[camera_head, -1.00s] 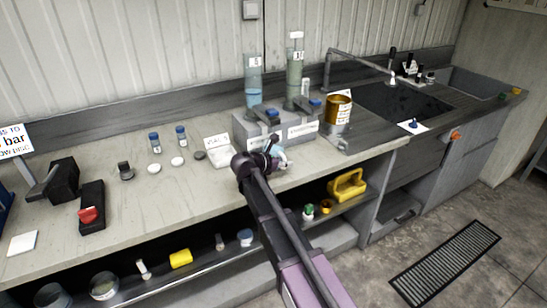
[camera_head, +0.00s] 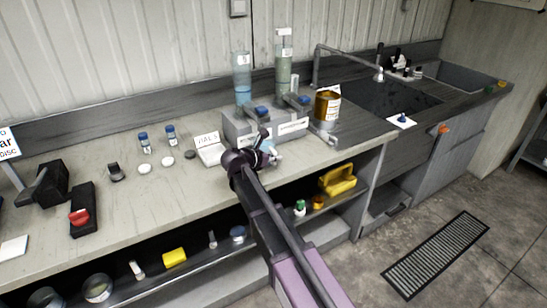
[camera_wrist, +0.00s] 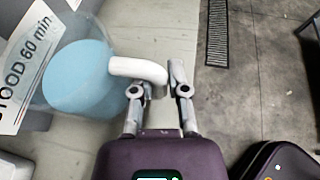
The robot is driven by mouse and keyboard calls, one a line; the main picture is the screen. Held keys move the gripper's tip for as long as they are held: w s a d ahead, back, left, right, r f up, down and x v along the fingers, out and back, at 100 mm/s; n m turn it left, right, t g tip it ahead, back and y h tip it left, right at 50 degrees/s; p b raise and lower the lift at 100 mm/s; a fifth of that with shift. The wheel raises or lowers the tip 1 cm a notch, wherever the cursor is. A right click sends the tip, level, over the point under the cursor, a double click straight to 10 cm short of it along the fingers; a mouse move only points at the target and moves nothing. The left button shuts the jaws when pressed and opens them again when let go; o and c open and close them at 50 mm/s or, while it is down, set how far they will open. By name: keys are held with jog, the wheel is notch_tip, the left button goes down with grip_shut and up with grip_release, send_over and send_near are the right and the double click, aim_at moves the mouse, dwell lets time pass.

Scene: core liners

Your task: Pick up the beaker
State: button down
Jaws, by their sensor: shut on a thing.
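The beaker shows in the wrist view as a clear round vessel with pale blue liquid (camera_wrist: 78,82) and a white curved handle (camera_wrist: 135,68). My gripper (camera_wrist: 160,90) is shut on that handle, with one finger on each side of it. In the head view my gripper (camera_head: 264,150) is at the bench's front edge, in front of the grey block. The beaker there is a small pale blue-white shape (camera_head: 272,150), mostly hidden by my gripper. I cannot tell whether it touches the bench.
The grey block (camera_head: 292,131) with two tall cylinders (camera_head: 242,75) stands just behind. A white card (camera_wrist: 22,62) reading "STOOD 60 min" is close to the beaker. An amber container (camera_head: 327,104) stands to the right. Bottles and caps are to the left. Open floor lies in front.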

aim_at(275, 151)
notch_tip(275, 151, up, 3)
jog(key=shift+f+p, duration=0.2)
jog(key=shift+p, duration=0.9)
jog(key=shift+s+r+p, duration=0.15)
jog(key=shift+r+p, duration=0.15)
jog(key=s+d, duration=0.3)
jog(key=s, duration=1.2)
jog(key=shift+s+d+r+p, duration=0.15)
jog(key=shift+d+r+p, duration=0.25)
jog(key=shift+r+p, duration=0.05)
jog(key=shift+r+p, duration=0.5)
jog(key=shift+r, duration=0.05)
